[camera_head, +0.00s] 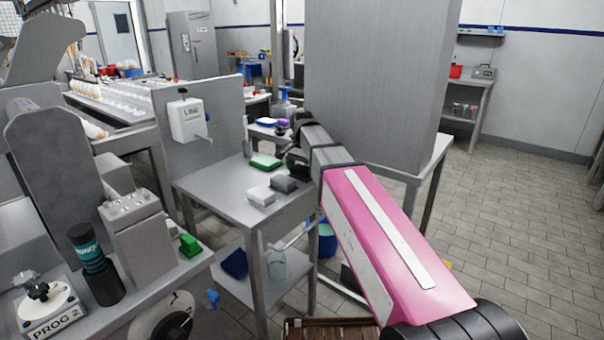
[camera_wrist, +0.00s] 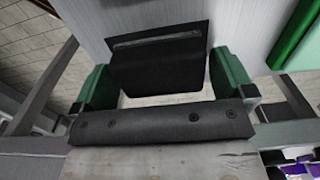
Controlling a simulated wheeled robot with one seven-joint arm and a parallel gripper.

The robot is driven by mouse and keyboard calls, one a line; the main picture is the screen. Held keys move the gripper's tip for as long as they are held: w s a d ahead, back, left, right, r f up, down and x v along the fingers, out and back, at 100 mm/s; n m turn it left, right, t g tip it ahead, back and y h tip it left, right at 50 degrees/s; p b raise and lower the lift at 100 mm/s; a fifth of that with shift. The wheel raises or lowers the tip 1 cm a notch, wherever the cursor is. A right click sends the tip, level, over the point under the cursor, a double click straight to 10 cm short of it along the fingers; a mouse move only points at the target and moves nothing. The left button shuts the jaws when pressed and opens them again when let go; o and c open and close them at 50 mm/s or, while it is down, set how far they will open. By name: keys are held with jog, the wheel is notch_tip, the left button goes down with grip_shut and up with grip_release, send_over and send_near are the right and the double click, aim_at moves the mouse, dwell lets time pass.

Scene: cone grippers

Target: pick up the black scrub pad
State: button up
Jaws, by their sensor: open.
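The black scrub pad (camera_wrist: 158,68) is a dark block that shows between the two green fingers of my gripper (camera_wrist: 160,63) in the wrist view. The fingers stand apart, one on each side of it. I cannot tell whether they touch it. In the head view a dark grey pad (camera_head: 285,184), which looks like the same one, lies on the steel table (camera_head: 215,190). My gripper (camera_head: 298,160) is just behind it there, partly hidden by my arm.
A green pad (camera_head: 265,161) and a white pad (camera_head: 260,195) lie close by on the table. The green one also shows at the wrist view's upper right. A white dispenser (camera_head: 187,120) hangs on the panel behind. A tall grey cabinet (camera_head: 375,80) stands right of my arm.

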aim_at(302, 167)
jog(key=c, duration=0.7)
jog(key=shift+r, duration=0.2)
jog(key=shift+r, duration=0.6)
notch_tip(302, 167, up, 2)
jog(key=shift+r, duration=0.2)
jog(key=s+r, duration=0.7)
jog(key=s, duration=0.4)
jog(key=d+f+n, duration=0.1)
jog(key=d+n, duration=0.1)
jog(key=d, duration=0.4)
jog(key=d+f+n, duration=0.1)
jog(key=d+n, duration=0.2)
jog(key=d, duration=0.3)
jog(key=s+d+f+n, duration=0.1)
jog(key=d+f+n, duration=0.1)
jog(key=d, duration=0.5)
jog(key=shift+s+f+n, duration=0.1)
jog(key=shift+n, duration=0.2)
